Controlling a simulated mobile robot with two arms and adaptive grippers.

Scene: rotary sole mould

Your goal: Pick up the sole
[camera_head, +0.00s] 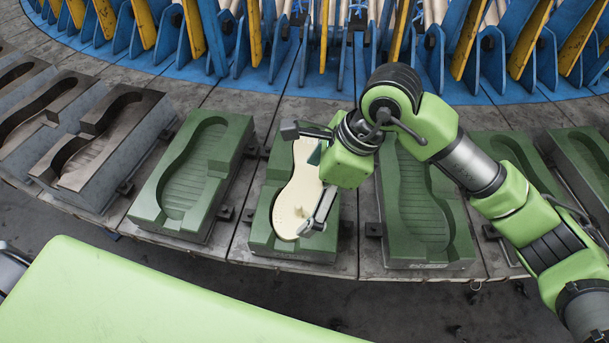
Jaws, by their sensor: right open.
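The cream-white sole (290,204) lies in a green mould (262,236) near the middle of the head view. My right gripper (302,178) is over this mould, with its arm coming in from the right. Its fingers are spread wide, one toward the upper left of the mould and one above the sole's lower right side. The gripper partly hides the sole's right side. I cannot tell whether the fingers touch it. My left gripper is not clearly visible.
Empty green moulds stand to the left (193,183) and right (420,205). Dark brown-grey moulds (100,150) stand farther left. Blue and yellow machine plates (290,50) line the back. A dark floor gap (230,280) lies in front of the moulds.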

